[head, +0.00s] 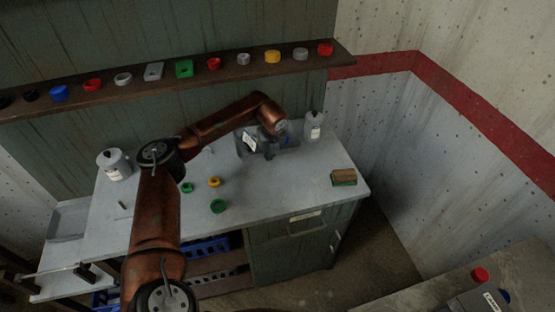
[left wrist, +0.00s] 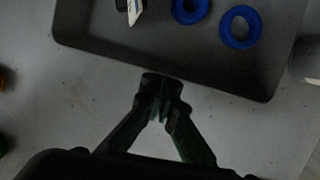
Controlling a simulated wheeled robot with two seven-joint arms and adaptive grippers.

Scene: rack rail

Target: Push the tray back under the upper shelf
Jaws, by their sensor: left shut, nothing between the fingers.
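The dark grey tray (head: 290,141) lies on the light counter near the wall, in front of and below the upper shelf (head: 235,72). In the left wrist view the tray (left wrist: 100,50) fills the upper part and holds two blue rings (left wrist: 240,27) and a white-labelled item (left wrist: 134,10). My left gripper (head: 269,152) is shut and empty, at the tray's near side. In the left wrist view its fingertips (left wrist: 160,82) meet the near rim; whether they touch it is unclear. My right gripper is not in view.
A grey bottle (head: 314,125) stands right of the tray and another (head: 114,165) at the counter's left. A brown-and-green sponge (head: 344,177) sits near the right edge. Several coloured pieces line the shelf.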

